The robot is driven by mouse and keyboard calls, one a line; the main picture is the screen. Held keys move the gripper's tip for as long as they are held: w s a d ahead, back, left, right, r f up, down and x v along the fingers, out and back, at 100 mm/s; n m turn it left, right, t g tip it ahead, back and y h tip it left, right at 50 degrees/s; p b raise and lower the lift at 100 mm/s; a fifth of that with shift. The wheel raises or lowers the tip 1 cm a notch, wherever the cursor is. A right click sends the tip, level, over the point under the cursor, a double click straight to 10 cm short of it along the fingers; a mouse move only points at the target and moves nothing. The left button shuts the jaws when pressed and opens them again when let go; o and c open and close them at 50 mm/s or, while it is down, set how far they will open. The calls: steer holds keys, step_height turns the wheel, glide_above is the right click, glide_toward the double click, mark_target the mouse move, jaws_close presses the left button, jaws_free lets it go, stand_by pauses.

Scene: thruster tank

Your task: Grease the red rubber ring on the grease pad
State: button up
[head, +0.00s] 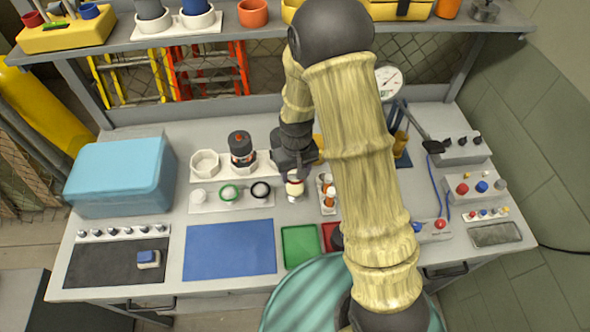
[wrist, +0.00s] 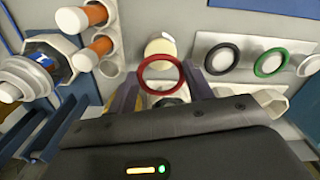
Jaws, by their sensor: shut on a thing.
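My gripper (head: 294,172) is shut on the red rubber ring (wrist: 141,76), which sits between the two fingertips in the wrist view (wrist: 162,84). In the head view the ring is a small red band (head: 295,180) under the fingers. A round cream piece with a white top (wrist: 160,46), perhaps the grease pad, stands just beyond the ring in the wrist view. It also shows in the head view (head: 294,190), right below the gripper. The ring overlaps its edge in the wrist view; I cannot tell whether they touch.
A pale plate (head: 214,207) left of the gripper holds a green ring (head: 229,193), a black ring (head: 261,190) and a bare white post (head: 199,196). Orange-and-white vials (head: 328,191) stand close on the right. A blue mat (head: 230,248) and green tray (head: 300,246) lie in front.

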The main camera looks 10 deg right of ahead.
mark_target(296, 189)
steer(key=shift+f+b, duration=1.95)
steer(key=shift+f, duration=0.5)
steer(key=shift+f+b, duration=0.35)
steer(key=shift+f, duration=0.2)
steer(key=n, duration=0.4)
steer(key=shift+n, duration=0.3)
